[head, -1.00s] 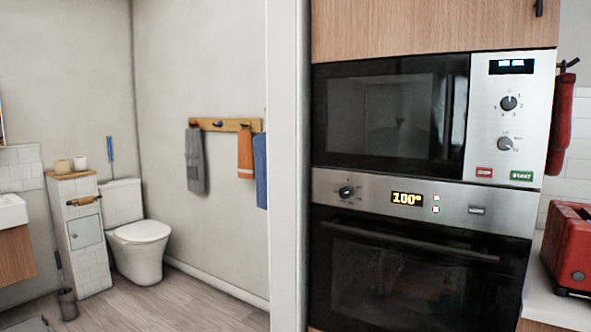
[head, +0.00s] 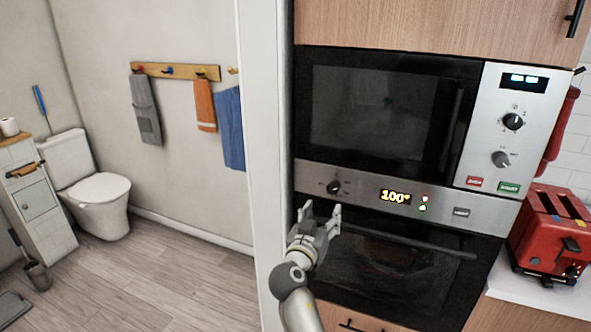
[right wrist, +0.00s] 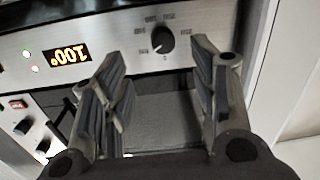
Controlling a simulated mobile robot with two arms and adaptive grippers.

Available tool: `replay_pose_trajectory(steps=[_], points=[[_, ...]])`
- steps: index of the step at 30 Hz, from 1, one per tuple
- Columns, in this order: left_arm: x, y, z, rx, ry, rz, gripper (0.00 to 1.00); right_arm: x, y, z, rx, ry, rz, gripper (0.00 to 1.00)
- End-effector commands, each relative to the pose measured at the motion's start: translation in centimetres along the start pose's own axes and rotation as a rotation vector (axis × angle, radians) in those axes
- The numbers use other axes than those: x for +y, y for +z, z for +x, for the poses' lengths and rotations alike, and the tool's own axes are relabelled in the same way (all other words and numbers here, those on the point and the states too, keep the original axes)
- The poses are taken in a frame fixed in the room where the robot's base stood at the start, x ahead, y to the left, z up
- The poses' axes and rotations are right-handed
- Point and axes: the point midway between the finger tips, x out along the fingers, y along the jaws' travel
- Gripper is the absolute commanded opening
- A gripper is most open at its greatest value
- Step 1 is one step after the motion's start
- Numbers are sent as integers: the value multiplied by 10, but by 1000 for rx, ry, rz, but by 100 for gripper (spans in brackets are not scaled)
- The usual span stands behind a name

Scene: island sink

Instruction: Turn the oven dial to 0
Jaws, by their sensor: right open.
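The oven dial (head: 334,187) is a small dark knob on the left of the oven's steel control panel, beside a display reading 100° (head: 395,196). It also shows in the right wrist view (right wrist: 163,40), ringed by small markings too blurred to read surely. My right gripper (head: 322,212) is in front of the oven, just below the dial in the head view. In the right wrist view its two fingers (right wrist: 160,75) are spread apart with nothing between them, and the dial shows beyond the gap between the tips. My left gripper is not in view.
A microwave (head: 380,110) with its own two knobs sits above the oven. The oven door handle (head: 420,240) runs below the panel. A white wall edge (head: 268,150) stands close left of the oven. A red toaster (head: 550,230) is on the counter at right.

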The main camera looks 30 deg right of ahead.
Motion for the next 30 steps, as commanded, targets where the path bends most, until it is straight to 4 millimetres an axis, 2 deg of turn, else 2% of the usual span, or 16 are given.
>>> replay_pose_trajectory(steps=[1, 5, 15, 21, 30], points=[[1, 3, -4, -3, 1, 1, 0, -1, -7, 2, 6, 2, 2, 54], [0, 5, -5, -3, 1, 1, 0, -1, -9, 11, 14, 3, 1, 54], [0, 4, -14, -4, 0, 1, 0, -1, -10, 70, 14, 2, 1, 54], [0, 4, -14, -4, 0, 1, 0, -2, -9, 98, 13, 1, 3, 54], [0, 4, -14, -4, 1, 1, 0, -1, -8, 110, 11, 2, 3, 54]])
